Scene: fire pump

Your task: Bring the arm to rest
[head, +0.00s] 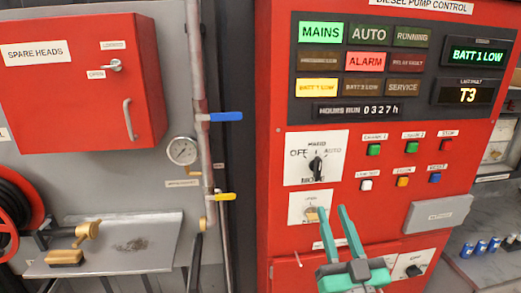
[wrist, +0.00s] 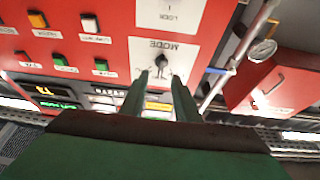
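My gripper (head: 333,209) has two teal fingers and is raised in front of the red pump control panel (head: 405,210), at the lower middle of the head view. The fingers are apart with nothing between them in the head view. In the wrist view, the gripper (wrist: 160,78) points toward the panel, and the black mode knob (wrist: 160,62) shows beyond the fingertips. In the head view, the mode knob (head: 317,166) is above and left of the fingertips. Whether the fingers touch the panel cannot be told for sure.
A key switch plate (head: 299,207) is just left of the fingers. At left are a pipe with blue (head: 226,117) and yellow (head: 225,197) levers, a red spare heads cabinet (head: 80,85) and a metal bench (head: 95,262).

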